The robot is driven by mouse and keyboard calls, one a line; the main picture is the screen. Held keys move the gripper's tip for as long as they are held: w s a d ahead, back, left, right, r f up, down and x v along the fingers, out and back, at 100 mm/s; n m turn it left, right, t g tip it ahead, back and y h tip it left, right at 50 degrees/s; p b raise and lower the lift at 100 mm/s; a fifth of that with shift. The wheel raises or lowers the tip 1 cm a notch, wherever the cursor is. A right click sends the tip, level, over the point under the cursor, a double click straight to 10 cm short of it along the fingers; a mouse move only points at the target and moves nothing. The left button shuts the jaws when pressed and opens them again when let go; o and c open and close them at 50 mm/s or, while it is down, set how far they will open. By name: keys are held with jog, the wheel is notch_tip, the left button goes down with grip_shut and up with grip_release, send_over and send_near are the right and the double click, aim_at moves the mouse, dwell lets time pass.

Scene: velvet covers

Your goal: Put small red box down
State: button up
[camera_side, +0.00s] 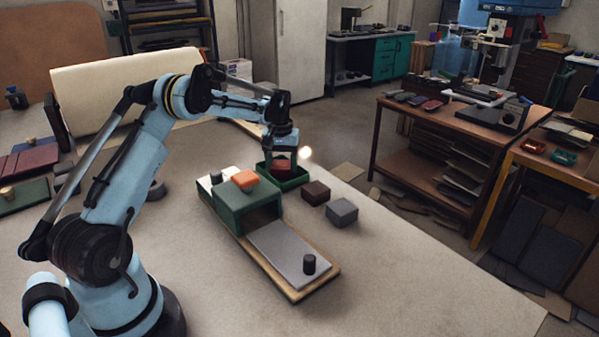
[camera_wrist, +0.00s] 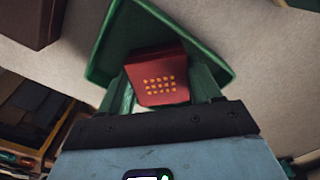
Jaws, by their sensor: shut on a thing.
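The small red box (camera_side: 281,166) is between the fingers of my gripper (camera_side: 282,158), over the green tray (camera_side: 296,184). In the wrist view the red box (camera_wrist: 158,78) shows a grid of yellow dots on its face, with a finger of my gripper (camera_wrist: 162,88) at each side. The green tray's rim (camera_wrist: 95,70) surrounds it in that view. I cannot tell whether the box's underside touches the tray floor. My gripper is shut on the box.
A dark brown box (camera_side: 315,193) and a grey box (camera_side: 342,212) lie to the right. The table's right front is clear.

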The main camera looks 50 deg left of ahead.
aim_at(281, 164)
jog(key=shift+f, duration=0.15)
jog(key=o, duration=0.9)
notch_tip(281, 164, up, 12)
jog(key=s+d+r+m+t, duration=0.2)
jog(key=d+r, duration=0.4)
jog(key=d, duration=0.2)
jog(key=s+d+f+m+t, duration=0.1)
jog(key=s+d+m, duration=0.1)
jog(key=s+d, duration=0.3)
jog(key=s+d+f+m+t, duration=0.2)
jog(key=s+d, duration=0.4)
jog(key=d, duration=0.1)
jog(key=s+d+f+m+t, duration=0.1)
jog(key=s+d+m+t, duration=0.1)
jog(key=s+d, duration=0.3)
jog(key=shift+s+d+f+m, duration=0.2)
jog(key=shift+d+f+m, duration=0.2)
jog(key=shift+m, duration=0.1)
